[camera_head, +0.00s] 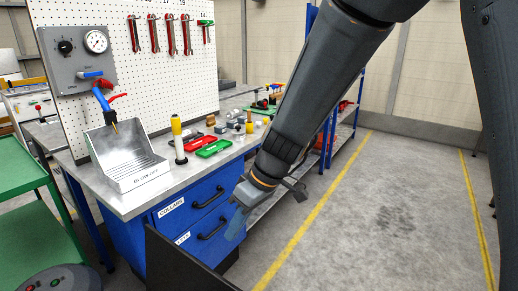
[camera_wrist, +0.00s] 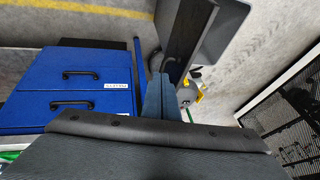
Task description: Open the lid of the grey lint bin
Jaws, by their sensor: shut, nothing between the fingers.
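My gripper (camera_head: 236,222) hangs low in front of the blue drawer cabinet, its fingers pointing down and shut with nothing between them. In the wrist view the closed blue-grey fingers (camera_wrist: 160,85) reach up the middle of the picture, near a dark upright panel (camera_wrist: 182,32). I cannot clearly identify the grey lint bin or its lid in either view. A grey, box-like shape (camera_wrist: 223,32) stands to the right of the panel in the wrist view, partly cut off; I cannot tell whether it is the bin.
The blue drawer cabinet (camera_head: 197,212) stands under the workbench beside my gripper. The dark panel (camera_head: 180,262) rises in front of it. A green cart (camera_head: 28,215) stands at the left. Floor with yellow lines (camera_head: 390,215) is clear at the right.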

